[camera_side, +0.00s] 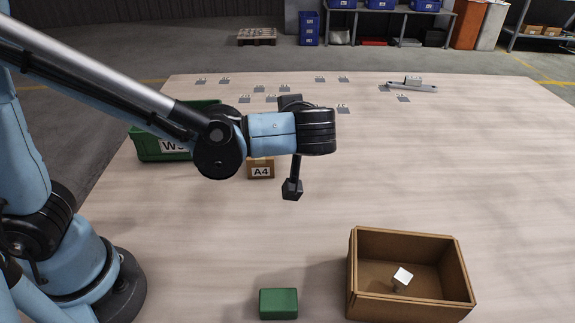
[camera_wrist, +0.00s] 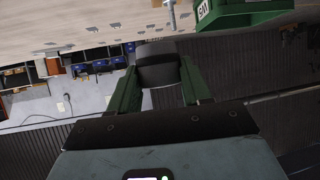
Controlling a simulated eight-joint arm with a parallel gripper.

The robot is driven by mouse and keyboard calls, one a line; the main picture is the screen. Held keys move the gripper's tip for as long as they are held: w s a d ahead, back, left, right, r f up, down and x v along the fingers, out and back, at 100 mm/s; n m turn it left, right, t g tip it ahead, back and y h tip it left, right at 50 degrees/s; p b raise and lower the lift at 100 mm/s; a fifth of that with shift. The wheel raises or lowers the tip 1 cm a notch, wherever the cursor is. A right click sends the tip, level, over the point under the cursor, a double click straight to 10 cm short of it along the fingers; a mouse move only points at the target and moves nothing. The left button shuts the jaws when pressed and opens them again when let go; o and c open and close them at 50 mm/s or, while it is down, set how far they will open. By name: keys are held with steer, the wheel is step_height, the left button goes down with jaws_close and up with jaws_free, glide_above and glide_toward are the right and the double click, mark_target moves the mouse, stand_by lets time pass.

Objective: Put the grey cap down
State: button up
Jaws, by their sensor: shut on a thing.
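The grey cap (camera_wrist: 157,54) is dark and rounded in the wrist view, held between the green fingers of my gripper (camera_wrist: 158,76). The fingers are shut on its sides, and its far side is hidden. In the wrist view the scene appears upside down, with floor and shelving beyond the cap, so it is held up off the table. In the side view my wrist hides the fingers, and I cannot make out the cap for certain.
An open cardboard box (camera_side: 361,283) holds a small white-topped part (camera_side: 402,276). A green block (camera_side: 278,303) lies left of it. A green bin (camera_side: 150,148) and a box marked A4 (camera_side: 261,168) stand behind my arm. Several small brackets lie farther back. The table's right side is clear.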

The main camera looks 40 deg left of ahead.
steer(key=a+r, duration=0.3)
steer(key=a, duration=0.5)
step_height(320, 180, up, 9)
steer(key=w+m+t+h, duration=0.1)
steer(key=m+t+h, duration=0.4)
steer(key=m+h, duration=0.15)
steer(key=shift+s+a+f+n+g+y, duration=1.35)
steer(key=shift+f+n+g, duration=1.2)
steer(key=shift+f, duration=2.1)
steer(key=shift+s+a+f+n+g+y, duration=0.95)
steer(key=shift+s+f+n+g+y, duration=1.15)
steer(key=shift+f, duration=2.5)
steer(key=shift+s+a+f+n+g+y, duration=1)
steer(key=shift+f+n+g, duration=2)
steer(key=shift+f, duration=1.65)
